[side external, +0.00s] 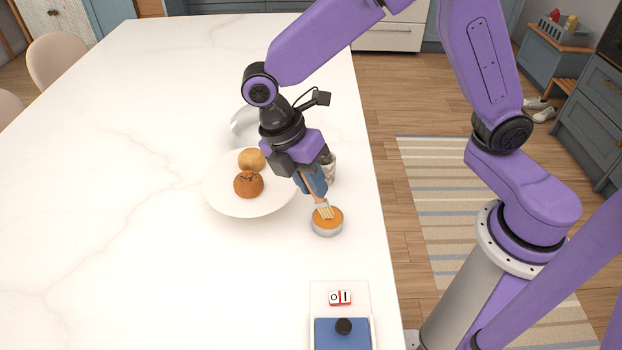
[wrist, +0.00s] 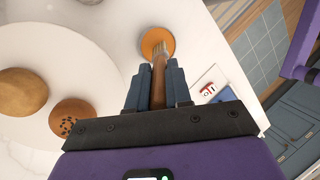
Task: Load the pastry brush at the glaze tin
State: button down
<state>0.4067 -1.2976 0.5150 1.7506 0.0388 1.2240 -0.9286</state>
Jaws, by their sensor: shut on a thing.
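My gripper (side external: 312,184) is shut on the wooden handle of the pastry brush (side external: 322,209), which points down at a tilt. The glaze tin (side external: 327,230) is a small round silver tin with orange glaze, near the right edge of the white counter. The brush's pale bristles are at the glaze surface in the side view; how deep they reach is hard to tell. In the wrist view the brush handle (wrist: 158,80) runs up between the fingers (wrist: 157,88), and its bristles overlap the orange glaze in the tin (wrist: 158,38).
Left of the tin, a white plate (side external: 225,200) bears a plain bun (side external: 252,160) and a darker speckled bun (side external: 248,184). A jar (side external: 329,167) stands behind my gripper. A switch panel with a blue part (side external: 342,335) lies in front. The counter's left side is clear.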

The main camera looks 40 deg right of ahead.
jog(key=shift+r, duration=3.5)
